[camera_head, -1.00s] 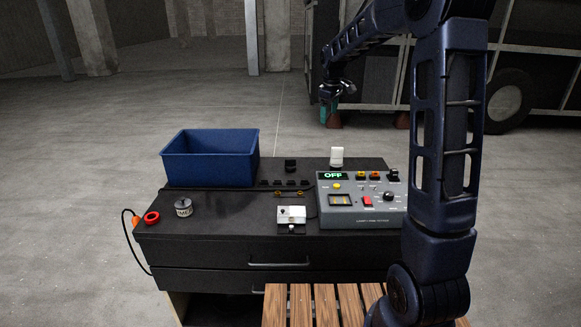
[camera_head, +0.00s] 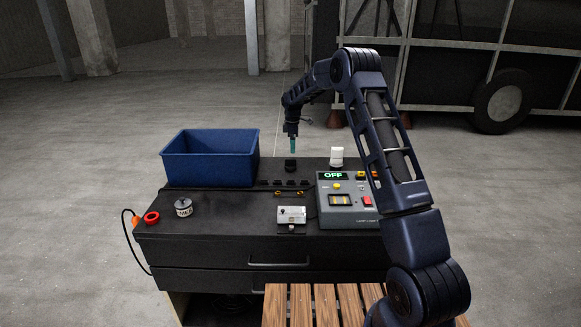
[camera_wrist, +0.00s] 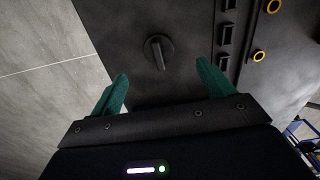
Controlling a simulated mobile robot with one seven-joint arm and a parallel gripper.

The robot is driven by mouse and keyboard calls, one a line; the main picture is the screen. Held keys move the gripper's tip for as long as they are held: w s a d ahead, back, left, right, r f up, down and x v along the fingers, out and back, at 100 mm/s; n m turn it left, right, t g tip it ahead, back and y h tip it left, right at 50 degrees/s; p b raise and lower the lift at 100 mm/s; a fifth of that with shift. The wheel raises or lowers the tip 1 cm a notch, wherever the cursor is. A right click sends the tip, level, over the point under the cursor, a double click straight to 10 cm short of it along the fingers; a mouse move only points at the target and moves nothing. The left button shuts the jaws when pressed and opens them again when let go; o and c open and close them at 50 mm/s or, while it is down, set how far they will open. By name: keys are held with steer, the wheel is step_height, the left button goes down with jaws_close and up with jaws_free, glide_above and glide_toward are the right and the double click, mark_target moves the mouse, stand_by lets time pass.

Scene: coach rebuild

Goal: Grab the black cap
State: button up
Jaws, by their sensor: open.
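The black cap (camera_head: 291,165) stands at the back edge of the dark workbench top (camera_head: 240,215). In the wrist view the cap (camera_wrist: 157,50) is a round black knob with a raised bar across it, seen from above. My gripper (camera_head: 293,144) hangs just above the cap, fingers pointing down. In the wrist view the green fingertips of my gripper (camera_wrist: 160,85) are spread apart with nothing between them. The cap lies just beyond the gap between them, apart from both fingers.
A blue bin (camera_head: 210,160) stands left of the cap. A white cylinder (camera_head: 337,157) stands to its right, behind a grey control box (camera_head: 346,200) reading OFF. Small black holders (camera_head: 285,183) sit in front. A silver canister (camera_head: 183,207) and red ring (camera_head: 151,217) lie front left.

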glide_above(290, 165)
steer(key=f, duration=0.6)
steer(key=shift+w+d, duration=0.25)
steer(key=shift+d, duration=0.15)
steer(key=shift+w+a+f, duration=0.1)
steer(key=shift+a+f, duration=0.05)
steer(key=shift+f, duration=1.15)
steer(key=shift+w+a+f, duration=0.1)
steer(key=shift+a+f, duration=0.05)
steer(key=shift+f, duration=1.15)
steer(key=shift+c, duration=0.4)
steer(key=c, duration=1)
